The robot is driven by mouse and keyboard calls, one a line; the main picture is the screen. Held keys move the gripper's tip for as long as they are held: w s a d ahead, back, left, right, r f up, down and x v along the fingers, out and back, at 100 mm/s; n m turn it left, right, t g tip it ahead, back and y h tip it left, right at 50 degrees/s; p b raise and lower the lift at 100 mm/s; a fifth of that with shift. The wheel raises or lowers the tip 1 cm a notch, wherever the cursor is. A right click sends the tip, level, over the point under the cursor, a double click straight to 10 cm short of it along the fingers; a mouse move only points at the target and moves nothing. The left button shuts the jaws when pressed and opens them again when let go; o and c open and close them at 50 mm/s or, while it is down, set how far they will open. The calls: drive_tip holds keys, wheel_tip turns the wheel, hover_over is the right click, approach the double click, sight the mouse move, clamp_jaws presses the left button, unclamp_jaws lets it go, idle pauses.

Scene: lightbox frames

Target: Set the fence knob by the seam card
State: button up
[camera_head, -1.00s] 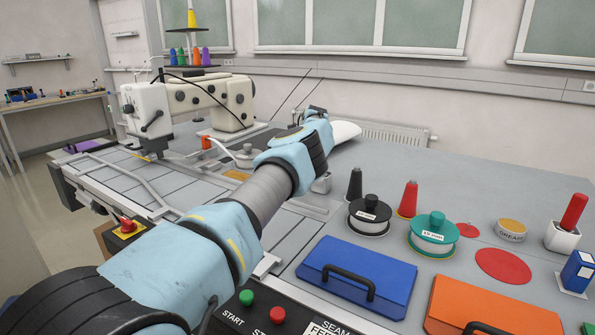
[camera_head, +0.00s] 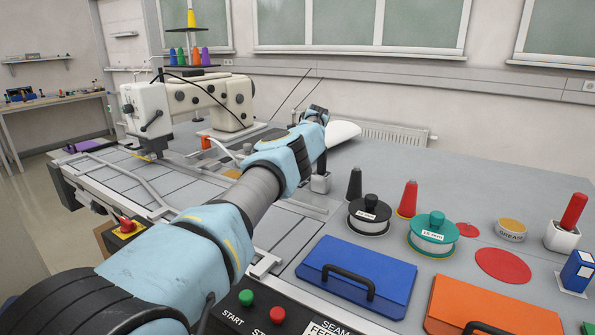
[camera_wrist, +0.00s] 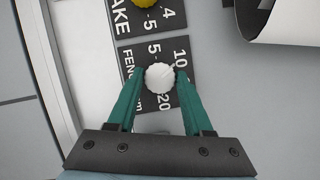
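The white fence knob (camera_wrist: 160,77) sits on a black dial plate (camera_wrist: 157,52) marked FENCE with 5, 10 and 20 in the wrist view. A thin line on its top points to the upper right, towards the 10. My gripper (camera_wrist: 161,74) has its two green fingers on either side of the knob, and both appear to touch it. In the head view the gripper is hidden behind my arm.
A yellow knob (camera_wrist: 147,3) on another plate is just beyond the fence dial. A white sewing machine (camera_head: 215,102) stands at the back left. Spools, a blue case (camera_head: 358,275) and an orange case (camera_head: 490,305) occupy the table's right side.

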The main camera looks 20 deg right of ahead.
drive_tip(key=o, duration=0.4)
drive_tip(key=shift+s+d+r+b, duration=0.1)
drive_tip(key=shift+s+r+b, duration=0.05)
drive_tip(key=shift+r+b, duration=0.15)
drive_tip(key=b+v, duration=0.3)
drive_tip(key=v, duration=0.7)
drive_tip(key=shift+s, duration=0.1)
